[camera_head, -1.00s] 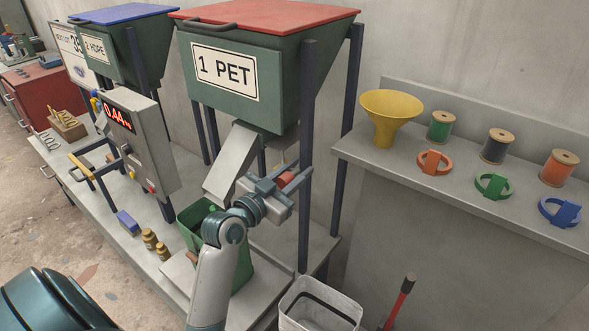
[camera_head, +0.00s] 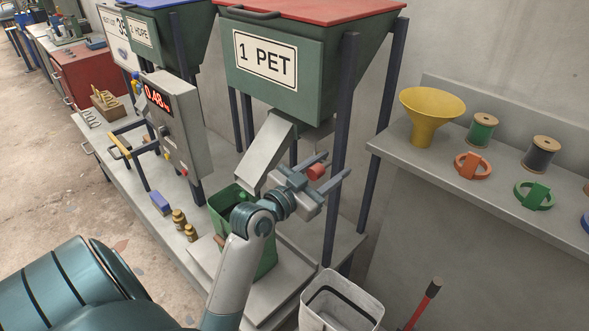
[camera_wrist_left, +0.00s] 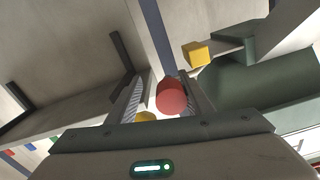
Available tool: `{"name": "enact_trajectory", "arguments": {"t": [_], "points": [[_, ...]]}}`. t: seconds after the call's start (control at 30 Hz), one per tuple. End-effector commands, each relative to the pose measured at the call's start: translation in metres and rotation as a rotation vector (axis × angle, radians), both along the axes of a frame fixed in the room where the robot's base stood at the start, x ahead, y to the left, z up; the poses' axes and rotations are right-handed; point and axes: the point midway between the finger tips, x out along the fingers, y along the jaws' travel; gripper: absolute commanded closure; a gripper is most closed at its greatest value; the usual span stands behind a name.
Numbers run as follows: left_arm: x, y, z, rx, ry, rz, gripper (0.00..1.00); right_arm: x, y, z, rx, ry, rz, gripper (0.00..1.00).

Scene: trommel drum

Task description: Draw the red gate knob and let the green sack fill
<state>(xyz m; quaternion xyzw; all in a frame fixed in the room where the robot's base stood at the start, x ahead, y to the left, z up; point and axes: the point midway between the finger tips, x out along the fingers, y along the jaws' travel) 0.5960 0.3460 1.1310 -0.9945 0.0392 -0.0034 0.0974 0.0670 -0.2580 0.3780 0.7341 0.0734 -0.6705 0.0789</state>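The red gate knob (camera_head: 316,171) is below the PET hopper, between the two fingers of my left gripper (camera_head: 336,164). In the left wrist view the knob (camera_wrist_left: 171,95) sits closer to the right finger, with a gap to the left finger, so the gripper is open around it. The green sack (camera_head: 267,258) stands under the grey chute (camera_head: 265,150), partly hidden by my left arm. I cannot see how full it is. The red display (camera_head: 158,99) reads about 0.48. My right gripper is out of view.
The PET hopper (camera_head: 275,65) stands on dark posts (camera_head: 343,150) close to my gripper. A shelf at the right holds a yellow funnel (camera_head: 430,115), spools and coloured rings. A white bin (camera_head: 340,302) stands low in front. A blue block (camera_head: 160,203) and brass weights (camera_head: 180,219) lie on the bench.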

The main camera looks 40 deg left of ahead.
Motion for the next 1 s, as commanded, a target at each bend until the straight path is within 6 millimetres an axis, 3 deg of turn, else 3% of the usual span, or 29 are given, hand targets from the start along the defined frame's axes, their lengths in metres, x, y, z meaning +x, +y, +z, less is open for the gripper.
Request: {"name": "enact_trajectory", "arguments": {"t": [0.47,1.0], "points": [[-0.082,0.006,-0.004,0.005,0.003,-0.001,0.55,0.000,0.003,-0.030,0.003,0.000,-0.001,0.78],[-0.139,0.011,0.001,0.001,0.006,-0.002,0.55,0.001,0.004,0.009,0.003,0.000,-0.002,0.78]]}}
